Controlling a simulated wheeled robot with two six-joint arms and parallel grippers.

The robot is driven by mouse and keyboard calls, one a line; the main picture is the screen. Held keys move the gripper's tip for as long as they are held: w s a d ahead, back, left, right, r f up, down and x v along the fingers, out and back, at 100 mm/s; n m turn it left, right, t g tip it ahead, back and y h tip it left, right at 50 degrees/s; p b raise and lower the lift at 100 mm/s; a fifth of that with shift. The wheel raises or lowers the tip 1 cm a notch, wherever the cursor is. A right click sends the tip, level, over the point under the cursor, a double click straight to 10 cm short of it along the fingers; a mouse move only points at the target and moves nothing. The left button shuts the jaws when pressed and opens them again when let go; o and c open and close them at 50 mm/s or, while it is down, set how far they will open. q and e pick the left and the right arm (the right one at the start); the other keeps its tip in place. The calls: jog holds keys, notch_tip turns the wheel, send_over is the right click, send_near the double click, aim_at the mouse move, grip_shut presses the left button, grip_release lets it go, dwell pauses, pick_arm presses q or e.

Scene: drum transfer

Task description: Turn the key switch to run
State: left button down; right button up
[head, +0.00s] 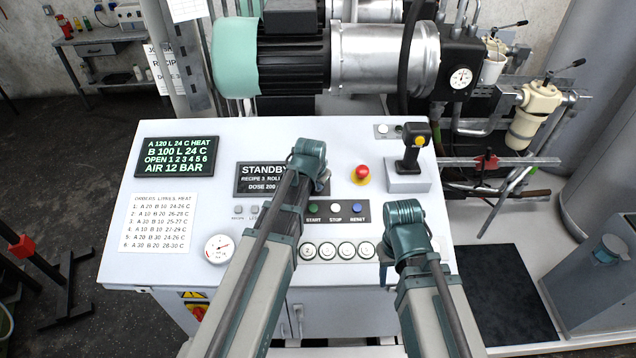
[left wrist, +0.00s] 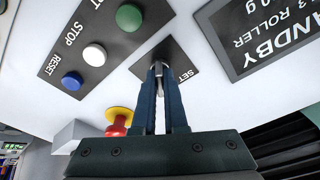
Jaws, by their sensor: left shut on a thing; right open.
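The key switch sits on a small dark plate (left wrist: 168,60) on the white console; the plate's visible lettering reads "SET". My left gripper (left wrist: 158,70) is shut on the key at that plate, its two fingers close together around it. The fingers hide most of the key, so I cannot tell its exact angle. In the head view my left wrist covers the switch, just right of the display (head: 262,180), which reads "STANDBY". My right gripper (head: 386,268) is open and empty over the console's front right, largely hidden by its own wrist.
A red emergency stop (head: 362,174) stands close right of the switch. Below are green, white and blue buttons (head: 335,209) and a row of round dials (head: 338,250). A joystick (head: 412,150) rises at the right. A gauge (head: 217,249) and order sheet (head: 160,222) lie left.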

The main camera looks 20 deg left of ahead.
pick_arm(q)
jog(key=shift+m, duration=1.1)
jog(key=c, duration=1)
grip_release()
jog(key=shift+o, duration=0.2)
jog(key=p+v, duration=1.2)
jog(key=v, duration=0.1)
jog(key=shift+a+r+p, duration=0.15)
jog(key=shift+r+p, duration=0.15)
jog(key=shift+r, duration=0.1)
